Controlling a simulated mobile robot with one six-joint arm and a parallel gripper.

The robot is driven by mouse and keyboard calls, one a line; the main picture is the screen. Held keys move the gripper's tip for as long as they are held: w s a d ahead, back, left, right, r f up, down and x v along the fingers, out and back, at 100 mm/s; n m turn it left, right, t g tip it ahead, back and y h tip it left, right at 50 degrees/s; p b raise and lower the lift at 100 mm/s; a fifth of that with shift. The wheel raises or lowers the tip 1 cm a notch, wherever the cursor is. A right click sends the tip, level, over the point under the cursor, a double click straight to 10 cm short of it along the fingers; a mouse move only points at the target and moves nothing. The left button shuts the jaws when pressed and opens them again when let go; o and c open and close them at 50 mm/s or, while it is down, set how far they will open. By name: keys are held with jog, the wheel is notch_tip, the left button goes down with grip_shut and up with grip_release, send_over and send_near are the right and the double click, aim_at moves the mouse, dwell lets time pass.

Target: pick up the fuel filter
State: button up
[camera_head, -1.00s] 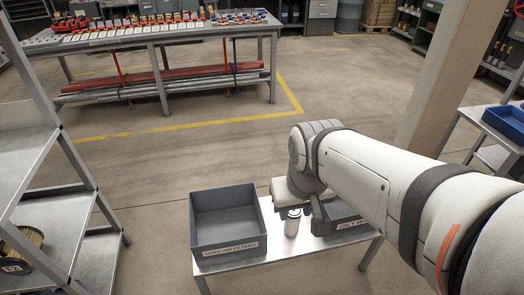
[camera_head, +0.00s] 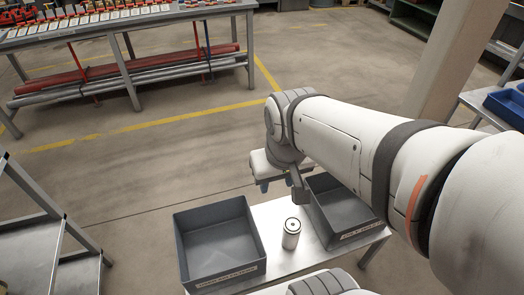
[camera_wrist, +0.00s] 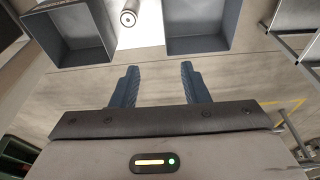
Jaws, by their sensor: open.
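A white cylindrical canister with a dark centre on its top, which looks like the fuel filter (camera_head: 291,233), stands upright on a light metal table (camera_head: 270,216) between two grey bins. My gripper (camera_head: 278,186) is beyond the far edge of the table, behind the canister in the head view, and apart from it. In the wrist view its two blue fingers (camera_wrist: 158,68) are spread with nothing between them. The canister (camera_wrist: 128,17) shows at the top of that view, ahead of the fingers and a little left, partly cut off by the frame.
A grey bin (camera_head: 180,240) stands left of the canister and another grey bin (camera_head: 312,208) right of it; both look empty. A metal shelf rack (camera_head: 30,240) is at the far left. A workbench (camera_head: 128,35) stands at the back. Open floor lies beyond the table.

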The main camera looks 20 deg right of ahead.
aim_at(292, 229)
jog(key=o, duration=1)
jog(key=w+d+f+m+b, duration=0.1)
jog(key=w+d+f+b, duration=0.2)
jog(key=f+b, duration=0.5)
jog(key=w+d+f+m+g+b, duration=0.1)
jog(key=w+d+f+m+b, duration=0.1)
jog(key=f+b, duration=0.7)
notch_tip(292, 229, down, 6)
jog(key=w+d, duration=0.1)
jog(key=w, duration=0.1)
jog(key=shift+w+r, duration=0.25)
jog(key=shift+w, duration=0.05)
jog(key=w+d+f+m+b, duration=0.1)
jog(key=d+f+b, duration=0.1)
jog(key=f+b, duration=0.2)
jog(key=w+d+f+m+g+b, duration=0.1)
jog(key=f+b, duration=0.3)
jog(key=f, duration=0.5)
jog(key=w+d+f+m+b, duration=0.1)
jog(key=w+d+f+b, duration=0.1)
jog(key=f, duration=0.4)
jog(key=shift+w+d+f+g+b, duration=0.2)
jog(key=shift+d+f+g+b, duration=0.15)
jog(key=shift+d+b, duration=0.5)
jog(key=shift+w+f+b, duration=0.1)
jog(key=shift+f+b, duration=2)
jog(key=shift+f, duration=1.85)
